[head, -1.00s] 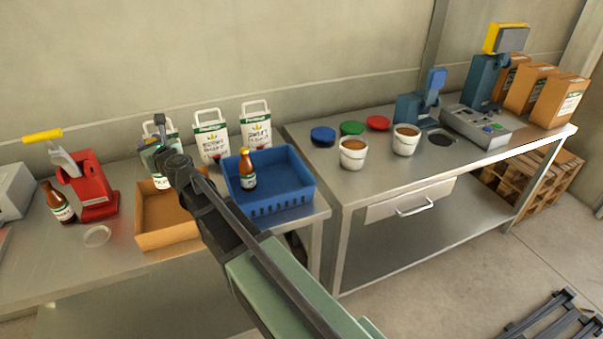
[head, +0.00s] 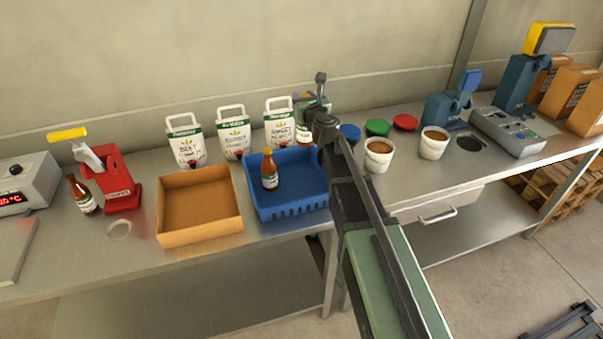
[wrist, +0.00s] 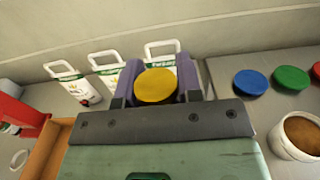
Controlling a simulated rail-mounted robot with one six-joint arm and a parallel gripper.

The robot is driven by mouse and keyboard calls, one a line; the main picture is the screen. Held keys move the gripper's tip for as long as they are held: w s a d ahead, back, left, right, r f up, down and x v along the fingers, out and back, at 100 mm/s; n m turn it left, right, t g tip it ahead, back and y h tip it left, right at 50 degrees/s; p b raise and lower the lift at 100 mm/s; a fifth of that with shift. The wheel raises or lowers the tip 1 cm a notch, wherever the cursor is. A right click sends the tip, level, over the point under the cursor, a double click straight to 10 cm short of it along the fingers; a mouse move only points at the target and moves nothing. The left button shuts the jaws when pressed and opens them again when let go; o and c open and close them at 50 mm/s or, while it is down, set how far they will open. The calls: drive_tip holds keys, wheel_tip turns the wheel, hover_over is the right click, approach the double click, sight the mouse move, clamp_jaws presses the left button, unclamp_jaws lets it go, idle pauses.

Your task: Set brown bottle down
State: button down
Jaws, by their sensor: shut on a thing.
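My gripper (head: 312,100) is shut on a brown bottle (head: 304,137), near the blue crate's back right corner in the head view. The arm hides most of this bottle; its lower part shows. In the wrist view its yellow cap (wrist: 155,87) sits between the purple fingers of my gripper (wrist: 155,82). I cannot tell how high it is held. The blue crate (head: 292,215) has another brown bottle (head: 270,172) standing upright at its left side. A third brown bottle (head: 83,196) stands by the red capping machine (head: 112,180).
An empty orange-brown box (head: 200,237) is left of the crate. White handled pouches (head: 185,140) stand along the wall. Right of my arm are white tubs (head: 378,156), coloured lids (head: 377,127) and a blue machine (head: 450,108). The crate's right side is partly behind my arm.

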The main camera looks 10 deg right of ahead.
wheel_tip(320, 180, down, 19)
drive_tip(key=b, duration=1.7)
drive_tip(key=c, duration=0.8)
unclamp_jaws()
drive_tip(key=s, duration=0.4)
drive_tip(key=s+d, duration=0.1)
drive_tip(key=s, duration=0.7)
drive_tip(key=shift+d+r, duration=0.15)
drive_tip(key=shift+d, duration=0.15)
